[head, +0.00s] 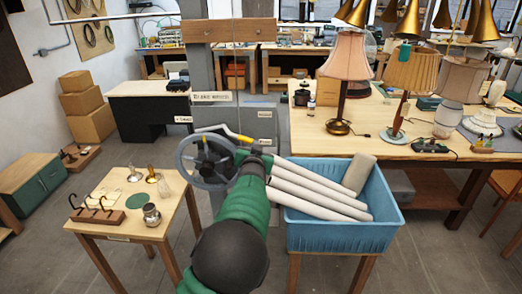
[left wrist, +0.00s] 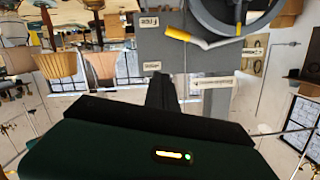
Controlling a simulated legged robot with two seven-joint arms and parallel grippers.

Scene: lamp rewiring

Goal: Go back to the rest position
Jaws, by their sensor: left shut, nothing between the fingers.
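My left arm reaches up from the bottom middle of the head view, and its green forearm hides most of my left gripper (head: 258,153). In the left wrist view the dark fingers of my left gripper (left wrist: 162,92) are together with nothing between them. The gripper is close to a grey handwheel (head: 205,161) and a lever with a yellow grip (head: 238,135); I cannot tell whether it touches either. The lever's yellow grip also shows in the left wrist view (left wrist: 178,34), apart from the fingers there. My right gripper is not in view.
A blue bin (head: 345,236) with several pale rolls stands close to the right of my arm. A small wooden table (head: 120,225) with hooks and small parts is at left. A lamp-covered workbench (head: 375,150) is at right. Grey floor shows between them.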

